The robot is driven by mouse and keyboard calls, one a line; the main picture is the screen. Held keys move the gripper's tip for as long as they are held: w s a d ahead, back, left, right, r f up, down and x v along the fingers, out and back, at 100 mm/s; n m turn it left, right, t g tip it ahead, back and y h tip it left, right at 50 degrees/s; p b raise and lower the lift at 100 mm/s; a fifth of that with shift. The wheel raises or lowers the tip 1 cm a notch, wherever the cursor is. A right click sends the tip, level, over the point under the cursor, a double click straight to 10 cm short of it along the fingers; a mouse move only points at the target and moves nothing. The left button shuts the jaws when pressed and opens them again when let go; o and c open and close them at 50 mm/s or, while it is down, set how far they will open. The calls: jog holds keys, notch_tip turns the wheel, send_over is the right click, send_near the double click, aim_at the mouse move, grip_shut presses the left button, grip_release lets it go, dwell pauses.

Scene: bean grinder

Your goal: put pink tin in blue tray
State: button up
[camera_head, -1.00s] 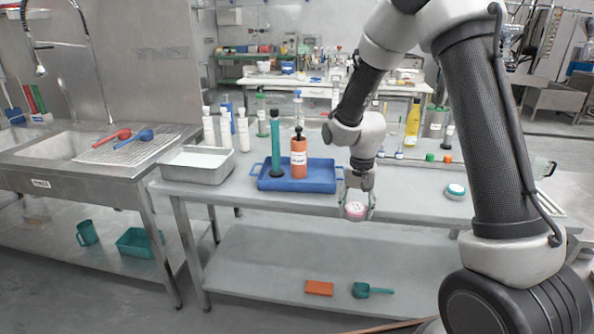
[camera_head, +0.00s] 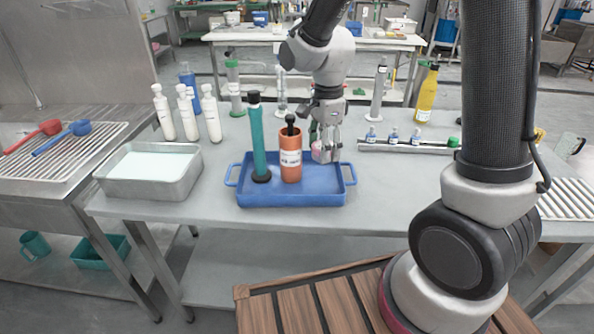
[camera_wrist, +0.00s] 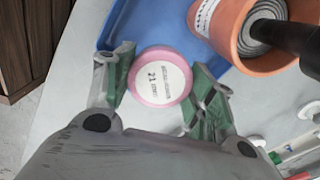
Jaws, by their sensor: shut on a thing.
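In the head view the tin (camera_head: 318,154) shows small and partly covered by the fingers of my gripper (camera_head: 326,150). It appears by the right rear part of the blue tray (camera_head: 290,199), right of the orange container. In the wrist view the tin overlaps the edge of the blue tray (camera_wrist: 125,30). Its height over the tray is hard to tell.
In the tray stand a tall green cylinder (camera_head: 258,140) and an orange container (camera_head: 291,160) with a dark-handled item inside. A metal pan (camera_head: 150,180) is left of the tray. White bottles (camera_head: 188,115) stand behind. A rack of small bottles (camera_head: 393,138) is at right.

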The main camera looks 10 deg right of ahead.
aim_at(322, 184)
notch_tip(322, 184, down, 9)
jog(key=shift+f, duration=0.1)
dwell(0.4)
jog(key=o, duration=1)
jog(key=shift+o, duration=0.2)
notch_tip(322, 184, up, 11)
jog(key=shift+r, duration=0.1)
jog(key=shift+s+d+r, duration=0.1)
jog(key=shift+r, duration=0.5)
jog(key=s+d+r+n+t, duration=0.2)
jog(key=s+d+r+n, duration=0.5)
jog(key=s+n, duration=0.1)
jog(key=s+d+r+n+t, duration=0.2)
jog(key=s+d+r+n, duration=0.4)
jog(key=s, duration=0.5)
jog(key=r+n, duration=0.1)
jog(key=n, duration=0.1)
jog(key=shift+s+d+n, duration=0.15)
jog(key=shift+d+n, duration=0.25)
